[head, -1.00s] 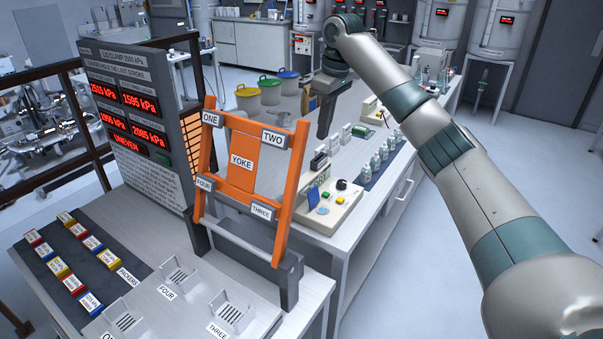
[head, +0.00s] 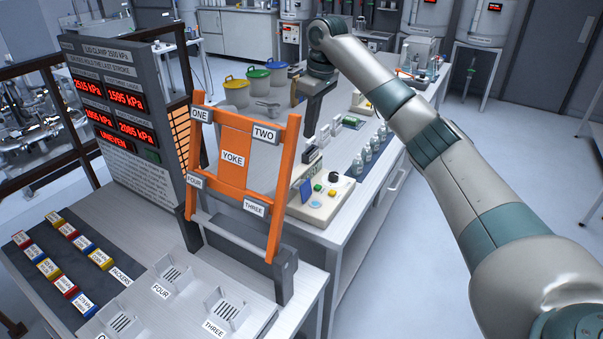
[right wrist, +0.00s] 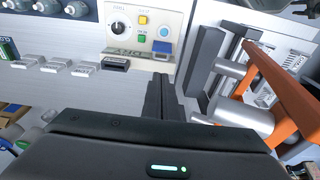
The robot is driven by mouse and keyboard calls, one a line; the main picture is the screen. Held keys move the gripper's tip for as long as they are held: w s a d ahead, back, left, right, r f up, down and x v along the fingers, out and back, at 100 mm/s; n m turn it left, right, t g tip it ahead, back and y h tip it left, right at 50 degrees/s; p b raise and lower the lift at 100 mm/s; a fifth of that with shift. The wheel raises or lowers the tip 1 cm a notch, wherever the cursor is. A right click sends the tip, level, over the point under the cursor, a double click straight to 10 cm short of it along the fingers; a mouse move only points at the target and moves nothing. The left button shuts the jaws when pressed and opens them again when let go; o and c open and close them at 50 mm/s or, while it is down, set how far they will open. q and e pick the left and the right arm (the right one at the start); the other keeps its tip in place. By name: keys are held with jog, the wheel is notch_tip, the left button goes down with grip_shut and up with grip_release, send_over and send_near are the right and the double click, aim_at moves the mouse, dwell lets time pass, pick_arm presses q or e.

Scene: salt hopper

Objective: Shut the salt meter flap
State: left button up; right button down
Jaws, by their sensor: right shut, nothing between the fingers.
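The beige meter box (head: 322,205) stands on the bench behind the orange yoke frame, with a dark knob, coloured buttons and a blue panel (head: 306,191) that looks like its flap. The box also shows at the top of the right wrist view (right wrist: 141,20), with the blue panel (right wrist: 161,49) at its lower right corner. I cannot tell how far the panel is tilted. My right gripper (head: 309,132) is shut and empty, pointing down above the bench behind the box. Its fingers (right wrist: 159,82) show just below the box in the wrist view. My left gripper is out of view.
The orange yoke frame (head: 232,156) stands upright close to the box, with a grey display panel (head: 120,120) left of it. Small grey connectors and bottles (head: 367,153) line the bench behind the box. Coloured bins (head: 257,80) stand farther back. Floor at right is clear.

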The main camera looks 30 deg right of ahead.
jog(key=p, duration=0.5)
send_near(301, 190)
jog(key=w+f, duration=0.1)
jog(key=f, duration=0.1)
jog(key=w+f, duration=0.2)
jog(key=w+d+f, duration=0.1)
jog(key=f, duration=0.2)
jog(key=shift+w, duration=0.15)
